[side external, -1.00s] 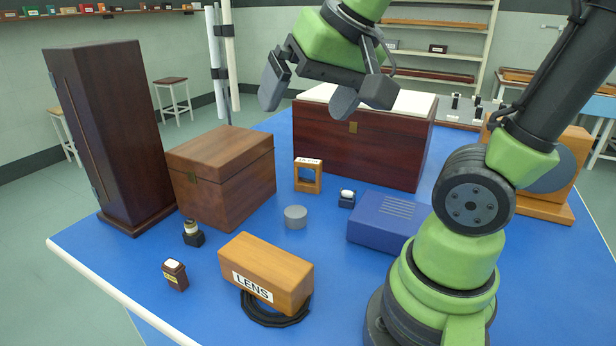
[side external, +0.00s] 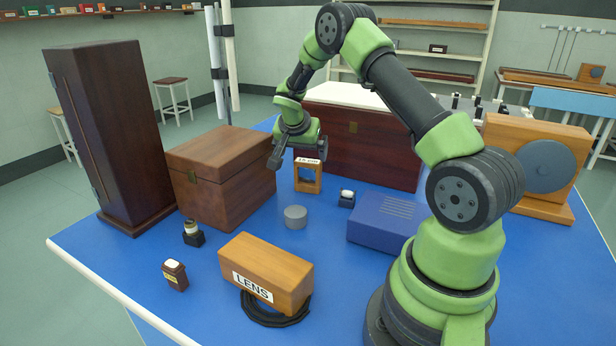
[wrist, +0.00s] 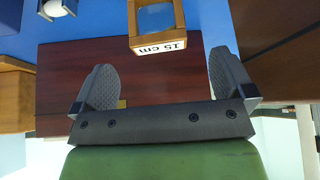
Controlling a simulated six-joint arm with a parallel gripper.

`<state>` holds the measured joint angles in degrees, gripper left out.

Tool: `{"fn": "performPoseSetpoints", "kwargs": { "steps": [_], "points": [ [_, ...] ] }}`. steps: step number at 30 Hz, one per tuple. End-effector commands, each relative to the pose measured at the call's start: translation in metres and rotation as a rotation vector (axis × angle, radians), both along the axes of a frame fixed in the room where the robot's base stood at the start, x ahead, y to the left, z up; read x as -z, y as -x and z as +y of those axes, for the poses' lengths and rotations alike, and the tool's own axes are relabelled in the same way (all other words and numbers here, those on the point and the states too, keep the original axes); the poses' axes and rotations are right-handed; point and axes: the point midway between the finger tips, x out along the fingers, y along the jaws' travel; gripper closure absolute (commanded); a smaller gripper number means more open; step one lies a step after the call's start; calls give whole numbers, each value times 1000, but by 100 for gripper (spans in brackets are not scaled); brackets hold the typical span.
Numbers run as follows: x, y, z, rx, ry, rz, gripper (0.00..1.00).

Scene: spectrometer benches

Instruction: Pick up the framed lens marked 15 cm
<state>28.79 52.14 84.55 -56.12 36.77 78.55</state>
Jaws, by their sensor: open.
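The framed lens marked 15 cm (side external: 307,176) is a small upright wooden frame with a white label on its top, standing on the blue table. In the wrist view the framed lens (wrist: 157,25) is upside down at the top, its label "15 cm" readable. My gripper (side external: 297,160) is open and empty. It is above and close to the frame, slightly left of it in the side view. In the wrist view my gripper (wrist: 163,85) has its two fingers spread wide, with the frame beyond and between them, apart from both.
A large dark red box (side external: 360,150) stands behind the frame, and a brown wooden box (side external: 220,180) to its left. A grey cylinder (side external: 295,217), a small dark block (side external: 346,198) and a blue case (side external: 385,225) lie nearby. A LENS box (side external: 265,270) is in front.

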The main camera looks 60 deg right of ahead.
Motion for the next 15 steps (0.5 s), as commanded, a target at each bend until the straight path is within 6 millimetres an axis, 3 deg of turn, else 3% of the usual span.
{"fn": "performPoseSetpoints", "kwargs": {
  "steps": [15],
  "points": [
    [57,-2,-34,1,-2,3,0]
  ]
}}
